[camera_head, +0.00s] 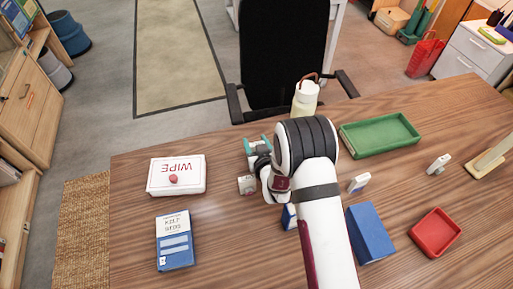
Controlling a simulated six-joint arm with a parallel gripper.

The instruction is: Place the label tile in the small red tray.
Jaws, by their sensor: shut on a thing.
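My gripper (258,147), with teal fingertips, is above the wooden table left of centre, between the white box and my own wrist. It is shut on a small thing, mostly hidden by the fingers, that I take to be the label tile. A small pale block (247,185) with a faint marking shows just below the fingers; I cannot tell whether it touches them. The small red tray (437,233) lies at the lower right of the table, well away from my gripper. Its visible inside looks empty.
A white WIPE box (162,185) and a blue-and-white card pack (174,252) lie at left. A blue box (370,234) stands between my arm and the red tray. A green tray (380,135), a bottle (305,100) and small white items (359,183) are nearby.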

